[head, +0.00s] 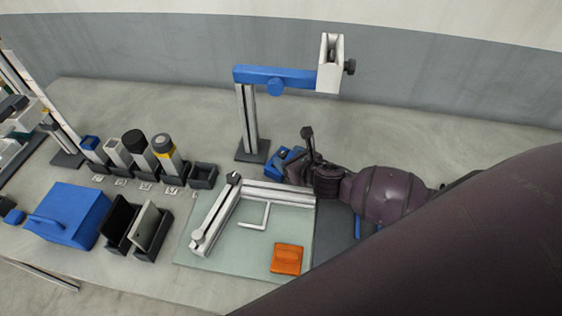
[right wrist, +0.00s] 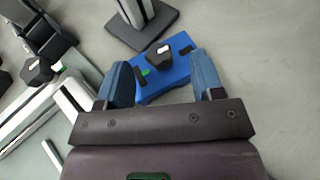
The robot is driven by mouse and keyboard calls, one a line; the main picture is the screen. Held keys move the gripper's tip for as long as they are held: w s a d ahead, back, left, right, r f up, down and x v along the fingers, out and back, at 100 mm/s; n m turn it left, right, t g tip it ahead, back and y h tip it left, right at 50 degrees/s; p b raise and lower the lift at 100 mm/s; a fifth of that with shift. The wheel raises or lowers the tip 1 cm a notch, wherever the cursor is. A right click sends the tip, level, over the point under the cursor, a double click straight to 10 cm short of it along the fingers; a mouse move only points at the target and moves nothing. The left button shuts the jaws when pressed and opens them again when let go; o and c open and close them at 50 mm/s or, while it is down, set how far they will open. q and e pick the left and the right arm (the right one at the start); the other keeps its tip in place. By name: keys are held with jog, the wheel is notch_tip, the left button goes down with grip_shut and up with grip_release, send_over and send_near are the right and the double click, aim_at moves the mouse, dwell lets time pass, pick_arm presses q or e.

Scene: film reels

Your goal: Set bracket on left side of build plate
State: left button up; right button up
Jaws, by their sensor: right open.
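The build plate (head: 225,258) is a pale glassy sheet with metal rails along its left and back edges. A thin white angled piece (head: 254,216), which may be the bracket, lies on it inside the rails. An orange block (head: 287,258) sits at its front right. My right gripper (head: 294,168) is open behind the plate's back right corner. In the right wrist view, its blue fingers (right wrist: 161,75) point at a blue block with a black knob (right wrist: 174,66). The block shows between and beyond the fingertips; I cannot tell whether they touch it. My left gripper is out of view.
A post with a blue arm (head: 275,75) stands behind the plate. To the left are a blue box (head: 68,214), black holders (head: 138,232) with flat panels, and a row of cylinders (head: 165,155). My right arm covers the right side.

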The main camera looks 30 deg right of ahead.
jog(key=shift+x, duration=1.4)
jog(key=shift+a, duration=0.1)
grip_shut()
jog(key=shift+r, duration=0.1)
